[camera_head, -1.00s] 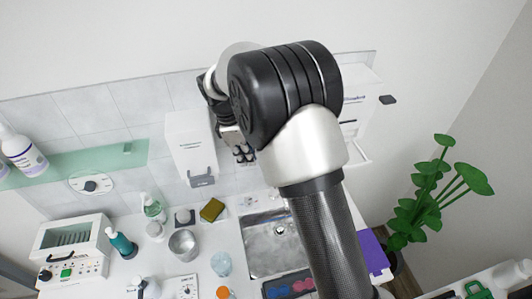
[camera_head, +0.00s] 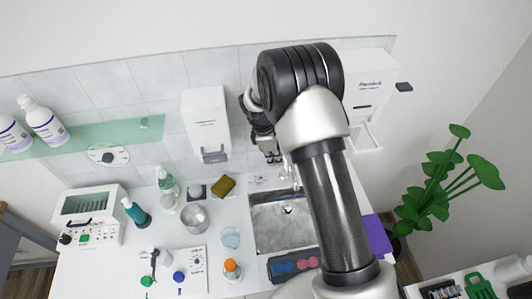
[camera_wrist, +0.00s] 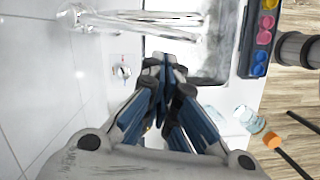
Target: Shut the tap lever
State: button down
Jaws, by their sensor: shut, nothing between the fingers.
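My gripper (camera_head: 272,157) is shut and empty, with its fingers pointing down near the wall behind the sink (camera_head: 267,240). In the wrist view, its fingertips (camera_wrist: 164,62) are together near the sink's edge. The chrome tap (camera_head: 284,172) is partly hidden by my gripper and arm in the head view. In the wrist view, its long chrome body (camera_wrist: 150,20) lies across the top, apart from the fingertips. A small plate with a round chrome part and red and blue marks (camera_wrist: 122,70) is left of the fingertips. I cannot tell which part is the lever, or its position.
A white dispenser (camera_head: 206,120) hangs on the wall left of my gripper. A sponge (camera_head: 223,186), a metal cup (camera_head: 195,217) and a clear cup (camera_head: 230,238) stand left of the sink. A dark tray with coloured pieces (camera_head: 292,266) lies in front of it.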

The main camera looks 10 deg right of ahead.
jog(key=shift+d+f, duration=0.1)
jog(key=shift+d, duration=0.3)
jog(key=shift+s, duration=0.1)
jog(key=shift+s+d+n, duration=0.25)
jog(key=shift+d+n, duration=0.1)
jog(key=shift+d, duration=0.25)
jog(key=shift+s+d+n, duration=0.25)
jog(key=shift+d+n, duration=0.1)
jog(key=shift+d, duration=0.25)
jog(key=shift+a, duration=0.1)
jog(key=a+r, duration=0.6)
jog(key=r, duration=0.4)
jog(key=shift+r, duration=0.3)
